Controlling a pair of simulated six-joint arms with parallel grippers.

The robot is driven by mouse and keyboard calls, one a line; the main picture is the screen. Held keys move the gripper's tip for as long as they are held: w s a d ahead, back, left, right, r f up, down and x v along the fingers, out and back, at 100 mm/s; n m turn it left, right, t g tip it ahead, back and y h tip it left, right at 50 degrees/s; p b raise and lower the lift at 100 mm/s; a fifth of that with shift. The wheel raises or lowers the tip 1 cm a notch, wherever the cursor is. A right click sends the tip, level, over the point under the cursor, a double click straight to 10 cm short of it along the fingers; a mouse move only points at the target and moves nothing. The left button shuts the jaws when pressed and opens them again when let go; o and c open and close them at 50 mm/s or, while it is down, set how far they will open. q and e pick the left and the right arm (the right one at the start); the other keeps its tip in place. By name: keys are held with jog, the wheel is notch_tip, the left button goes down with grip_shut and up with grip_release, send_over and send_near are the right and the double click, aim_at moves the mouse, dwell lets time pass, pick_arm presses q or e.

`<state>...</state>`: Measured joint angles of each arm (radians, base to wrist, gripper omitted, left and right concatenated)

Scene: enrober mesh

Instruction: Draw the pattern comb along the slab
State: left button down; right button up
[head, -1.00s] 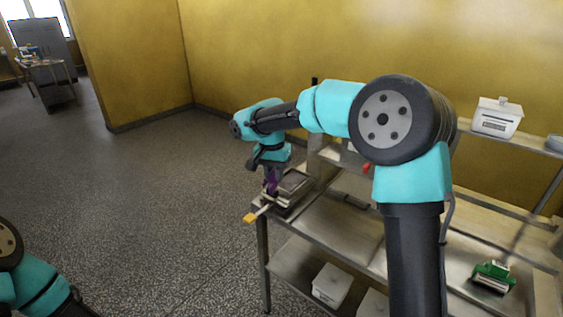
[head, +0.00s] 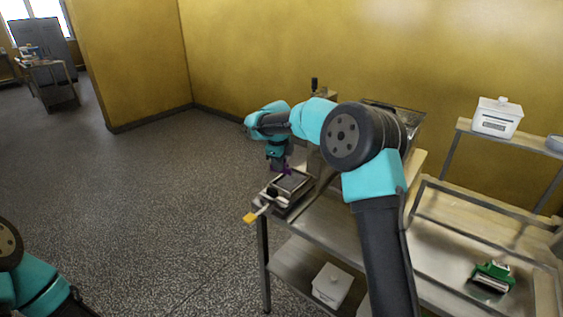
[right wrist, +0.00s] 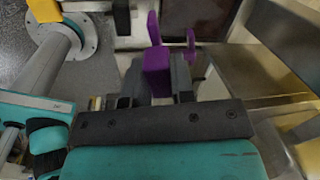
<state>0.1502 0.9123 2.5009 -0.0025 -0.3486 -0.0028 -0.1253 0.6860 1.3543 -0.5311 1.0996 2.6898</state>
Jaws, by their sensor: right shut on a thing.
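My right gripper (head: 283,163) is shut on a purple comb (head: 288,169). It is at the far side of a dark slab (head: 292,182) in a metal frame at the table's left end. In the right wrist view the purple comb (right wrist: 157,66) stands out between the fingers (right wrist: 160,86), with a second purple part beside it. I cannot tell whether the comb touches the slab. My left gripper is out of view; only my left arm shows at the lower left.
A handle with a yellow end (head: 250,217) sticks out at the table's left edge. A green-handled tool (head: 492,275) lies at the right. A white lidded bin (head: 331,285) is on the lower shelf, another (head: 497,118) on the raised shelf.

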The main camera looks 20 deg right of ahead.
jog(key=m, duration=0.1)
jog(key=w+d+m, duration=0.1)
jog(key=m, duration=0.1)
jog(key=shift+w+d+f+h, duration=0.15)
jog(key=shift+w+f+h, duration=0.15)
jog(key=shift+f+h, duration=0.1)
jog(key=shift+f, duration=0.15)
jog(key=shift+s+a+x, duration=0.1)
jog(key=shift+a+x, duration=0.05)
jog(key=shift+x, duration=0.75)
jog(key=shift+s+a+x, duration=0.1)
jog(key=shift+a+x, duration=0.05)
jog(key=shift+x, duration=0.7)
jog(key=shift+s+a+x, duration=0.1)
jog(key=shift+a+x, duration=0.05)
jog(key=shift+x, duration=0.75)
jog(key=shift+w+d+f, duration=0.1)
jog(key=shift+w+d, duration=0.8)
jog(key=shift+d, duration=0.6)
jog(key=shift+w+d+f, duration=0.15)
jog(key=shift+w+d, duration=0.75)
jog(key=shift+d, duration=0.55)
jog(key=shift+w+d+f, duration=0.1)
jog(key=shift+w+d, duration=0.75)
jog(key=shift+d, duration=0.65)
jog(key=shift+f, duration=0.4)
jog(key=shift+s+a, duration=0.3)
jog(key=shift+a, duration=0.3)
jog(key=shift+s+a, duration=0.35)
jog(key=shift+a, duration=0.2)
